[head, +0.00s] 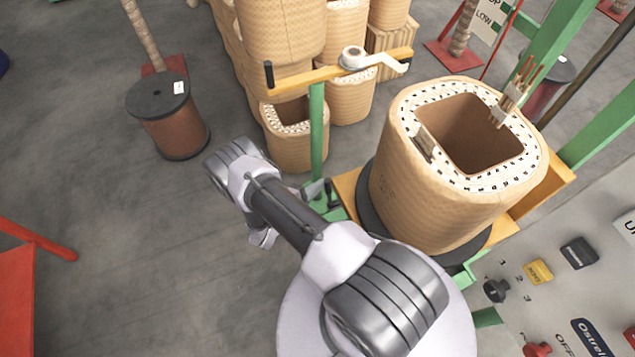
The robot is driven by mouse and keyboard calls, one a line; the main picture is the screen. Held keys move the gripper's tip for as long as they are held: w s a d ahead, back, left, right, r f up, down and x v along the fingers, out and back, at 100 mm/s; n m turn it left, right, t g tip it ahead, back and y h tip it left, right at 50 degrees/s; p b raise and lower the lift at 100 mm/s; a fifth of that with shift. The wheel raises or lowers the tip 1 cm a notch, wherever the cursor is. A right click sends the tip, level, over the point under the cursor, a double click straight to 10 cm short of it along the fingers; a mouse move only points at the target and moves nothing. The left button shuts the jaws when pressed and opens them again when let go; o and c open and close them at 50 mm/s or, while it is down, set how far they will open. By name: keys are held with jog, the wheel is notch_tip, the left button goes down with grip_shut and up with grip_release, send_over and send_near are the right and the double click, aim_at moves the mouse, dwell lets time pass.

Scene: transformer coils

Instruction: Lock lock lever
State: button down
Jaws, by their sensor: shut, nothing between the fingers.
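My arm reaches up and left from the bottom, bends at its elbow, and its wrist shows only partly below the upper arm. Small grey and dark parts at the foot of the green post (317,130) look like my gripper (322,192). It is shut and empty, close beside the post and the winding stand. My arm hides part of this spot. I cannot clearly pick out the lock lever there, nor tell whether my gripper touches it.
A large wound coil (420,200) stands on the stand to the right of my arm. A yellow bar (300,78) with a white tape roll (353,57) tops the post. Stacked coils (290,140) and a copper spool (172,120) stand behind. A control panel (560,300) is at right.

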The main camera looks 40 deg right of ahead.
jog(key=shift+s+r, duration=0.15)
jog(key=shift+s, duration=0.5)
